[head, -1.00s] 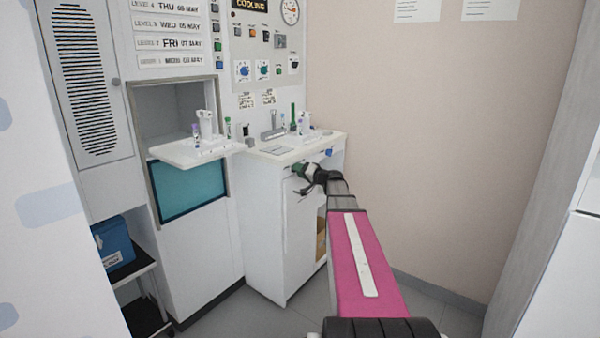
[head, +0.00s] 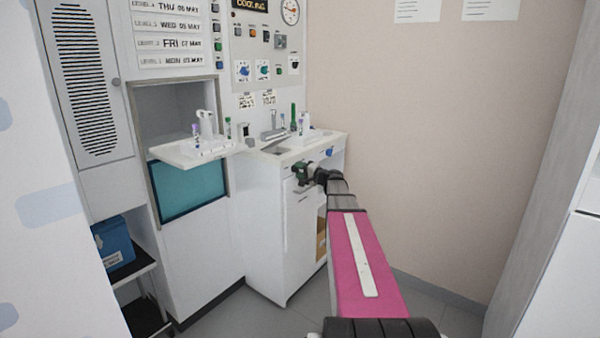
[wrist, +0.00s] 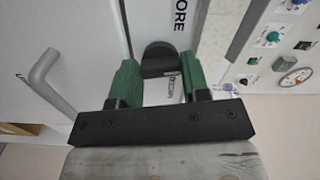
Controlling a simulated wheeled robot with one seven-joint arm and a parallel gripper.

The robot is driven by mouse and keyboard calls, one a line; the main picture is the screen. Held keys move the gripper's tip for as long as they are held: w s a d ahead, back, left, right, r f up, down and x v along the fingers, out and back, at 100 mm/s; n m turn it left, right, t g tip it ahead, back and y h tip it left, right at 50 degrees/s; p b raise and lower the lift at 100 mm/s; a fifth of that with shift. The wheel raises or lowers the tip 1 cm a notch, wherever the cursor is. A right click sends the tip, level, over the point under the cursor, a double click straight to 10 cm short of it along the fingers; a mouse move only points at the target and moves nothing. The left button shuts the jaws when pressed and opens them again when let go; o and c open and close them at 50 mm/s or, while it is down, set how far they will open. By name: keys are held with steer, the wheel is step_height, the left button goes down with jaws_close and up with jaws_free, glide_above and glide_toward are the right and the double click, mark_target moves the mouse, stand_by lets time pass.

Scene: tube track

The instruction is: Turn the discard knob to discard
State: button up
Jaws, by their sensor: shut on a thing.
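The discard knob (wrist: 158,58) is black and sits on the white cabinet front in the wrist view. Part of a printed label, "ORE", shows beside it, and another small label below it is partly hidden. The two green fingers of my gripper (wrist: 156,82) stand on either side of the knob and are shut on it. In the head view my gripper (head: 302,173) is at the upper front of the white cabinet, just below its top, and hides the knob there.
A grey handle (wrist: 50,80) sticks out from the cabinet front. A blue knob (head: 328,152) is on the cabinet to the right. A white tray (head: 178,157) juts out at left.

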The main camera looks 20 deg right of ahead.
steer(key=shift+r+m, duration=0.1)
steer(key=shift+m, duration=4.9)
steer(key=o, duration=0.9)
steer(key=v, duration=1.1)
